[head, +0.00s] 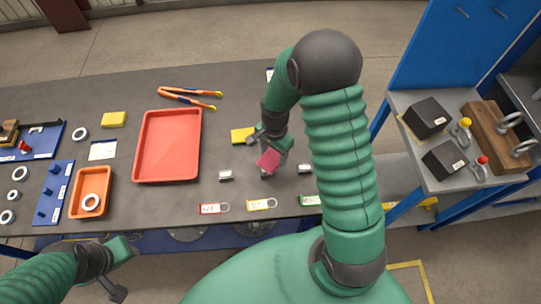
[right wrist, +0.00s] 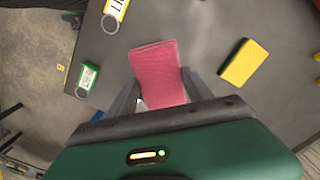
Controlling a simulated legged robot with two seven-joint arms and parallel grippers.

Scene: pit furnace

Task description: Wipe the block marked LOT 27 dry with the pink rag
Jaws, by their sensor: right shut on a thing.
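The pink rag (head: 268,159) is held in my right gripper (head: 268,148), low over the middle of the dark table. In the right wrist view the rag (right wrist: 158,68) sticks out between the fingers of the gripper (right wrist: 158,98), which is shut on it. Small metal blocks stand left (head: 226,175) and right (head: 304,168) of the rag. Something grey shows just under the rag, mostly hidden; I cannot tell whether the rag touches it. No LOT 27 marking is readable. My left gripper (head: 122,262) is at the lower left, off the table's front edge; its jaw opening is unclear.
A yellow sponge (head: 242,135) lies behind the rag. Red, yellow and green key tags (head: 262,204) lie along the front edge. A grey stand (head: 460,178) with black blocks is right.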

